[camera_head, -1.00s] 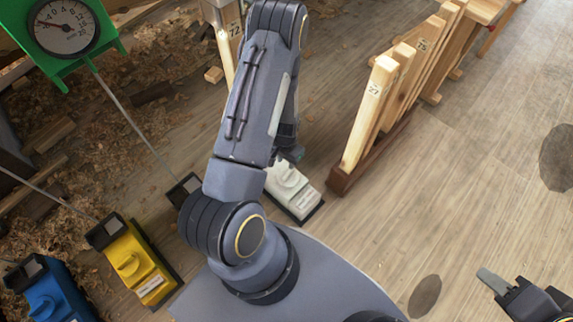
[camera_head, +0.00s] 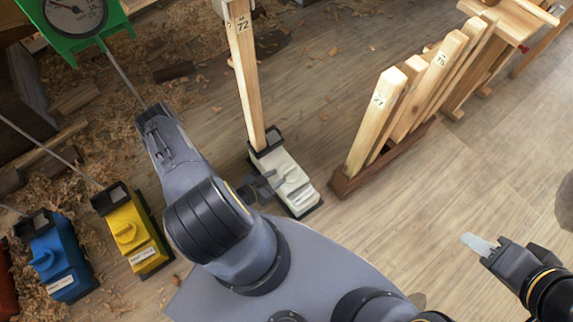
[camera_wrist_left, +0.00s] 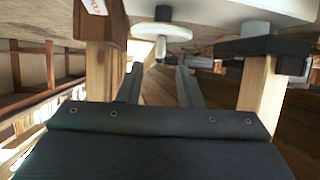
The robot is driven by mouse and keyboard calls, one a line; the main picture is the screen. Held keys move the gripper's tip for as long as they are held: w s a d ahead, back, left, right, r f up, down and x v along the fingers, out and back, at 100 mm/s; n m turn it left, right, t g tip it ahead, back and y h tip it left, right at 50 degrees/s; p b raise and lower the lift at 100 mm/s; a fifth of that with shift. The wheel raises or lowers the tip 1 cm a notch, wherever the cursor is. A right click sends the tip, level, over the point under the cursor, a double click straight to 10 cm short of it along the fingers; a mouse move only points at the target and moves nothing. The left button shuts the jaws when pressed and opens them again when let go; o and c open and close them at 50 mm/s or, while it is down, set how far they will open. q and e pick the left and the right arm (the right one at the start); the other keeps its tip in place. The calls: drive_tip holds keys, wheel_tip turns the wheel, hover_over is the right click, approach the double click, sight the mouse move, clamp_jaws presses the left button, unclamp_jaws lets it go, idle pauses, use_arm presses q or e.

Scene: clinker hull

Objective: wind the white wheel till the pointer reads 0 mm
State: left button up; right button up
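The white unit (camera_head: 290,182) stands on the floor with a wooden post marked 72 (camera_head: 244,70) upright in its black socket. My left gripper (camera_head: 264,186) is close against its left side. In the left wrist view a white wheel (camera_wrist_left: 162,31) with a small peg is ahead, between and beyond the fingertips. My left gripper also shows there (camera_wrist_left: 160,72), its fingers apart with nothing between them. The dial (camera_head: 76,10) on the green board is cut off at the top, so its pointer cannot be read. My right gripper (camera_head: 482,246) is empty at the right; its opening is unclear.
A yellow unit (camera_head: 132,235) and a blue unit (camera_head: 55,258) stand at the left, with rods running past. Tagged wooden boards (camera_head: 375,120) lean in a rack right of the white unit. Shavings litter the left floor. Bare floor lies between the rack and my right gripper.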

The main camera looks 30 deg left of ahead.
sight(289, 169)
use_arm(q)
drive_tip(key=shift+t, duration=0.3)
drive_tip(key=b+x, duration=0.2)
drive_tip(key=x, duration=0.4)
drive_tip(key=shift+w+d, duration=0.1)
drive_tip(key=shift+w, duration=0.1)
drive_tip(key=shift+w+d+f, duration=0.1)
drive_tip(key=shift+w+f, duration=0.1)
drive_tip(key=shift+w, duration=0.4)
clamp_jaws()
